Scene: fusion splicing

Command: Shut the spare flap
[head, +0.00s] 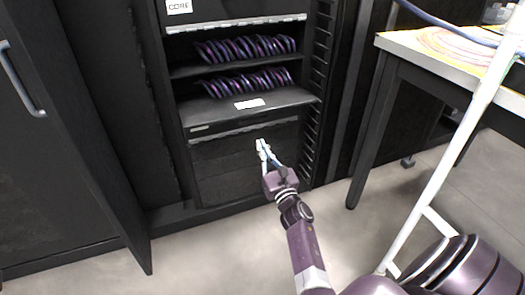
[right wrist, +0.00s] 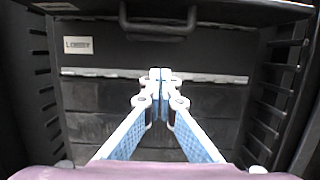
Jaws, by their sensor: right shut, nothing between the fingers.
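A black rack stands ahead of me. A dark panel (head: 225,109) with a white label sits below the coil shelves and seems to jut outward; I cannot read its label or tell its exact angle. My right gripper (head: 261,145) is shut and empty, in front of the rack's lower section, below that panel. In the right wrist view, my right gripper's fingertips (right wrist: 160,76) meet in front of a pale strip; I cannot tell whether they touch it. Above them is a dark panel (right wrist: 230,45) with a handle (right wrist: 158,24) and a small label at left. My left gripper is out of view.
Several purple cable coils (head: 246,47) hang on two shelves above. Slotted rails (head: 318,70) line the rack's right side. A dark cabinet door (head: 60,150) stands at left. A table (head: 400,45) stands at right. Bare floor (head: 215,250) lies in front of the rack.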

